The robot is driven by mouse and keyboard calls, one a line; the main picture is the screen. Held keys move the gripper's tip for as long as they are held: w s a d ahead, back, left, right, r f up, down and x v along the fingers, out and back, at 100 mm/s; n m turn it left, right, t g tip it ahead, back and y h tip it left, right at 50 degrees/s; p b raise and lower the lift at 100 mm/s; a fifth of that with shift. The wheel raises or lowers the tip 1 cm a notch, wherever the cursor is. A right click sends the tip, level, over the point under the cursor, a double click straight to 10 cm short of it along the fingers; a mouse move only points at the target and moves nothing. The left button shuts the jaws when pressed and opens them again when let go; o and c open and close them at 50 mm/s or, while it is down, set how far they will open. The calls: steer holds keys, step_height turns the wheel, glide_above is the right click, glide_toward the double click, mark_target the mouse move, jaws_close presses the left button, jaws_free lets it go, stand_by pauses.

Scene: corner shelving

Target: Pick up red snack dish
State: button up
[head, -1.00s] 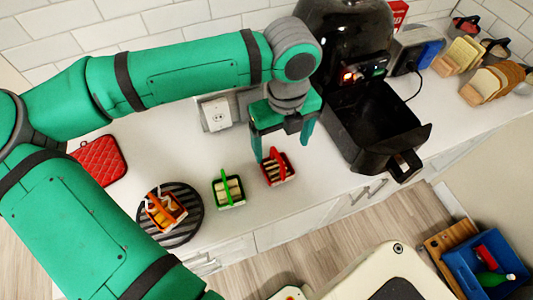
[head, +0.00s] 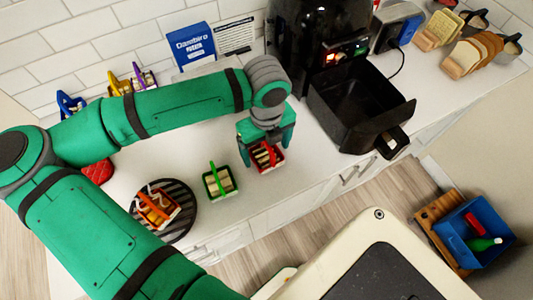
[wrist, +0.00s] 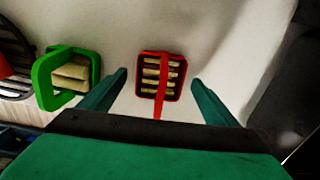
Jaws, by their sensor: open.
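The red snack dish (head: 267,157) is a small red basket with a handle and pale food pieces in it. It stands on the white counter. In the wrist view the dish (wrist: 161,76) lies ahead of and between my two fingers. My gripper (head: 266,158) is open and empty above the dish, and its fingers partly cover it in the head view. In the wrist view the gripper (wrist: 158,82) has one finger on each side, apart from the dish.
A green snack dish (head: 220,181) stands just left, also in the wrist view (wrist: 68,77). An orange dish (head: 158,208) sits on a striped round plate (head: 182,231). A black air fryer with its drawer (head: 375,130) out stands to the right.

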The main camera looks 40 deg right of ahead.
steer(key=shift+f, duration=0.35)
steer(key=shift+c, duration=0.6)
steer(key=c, duration=1.4)
steer(key=shift+r, duration=0.15)
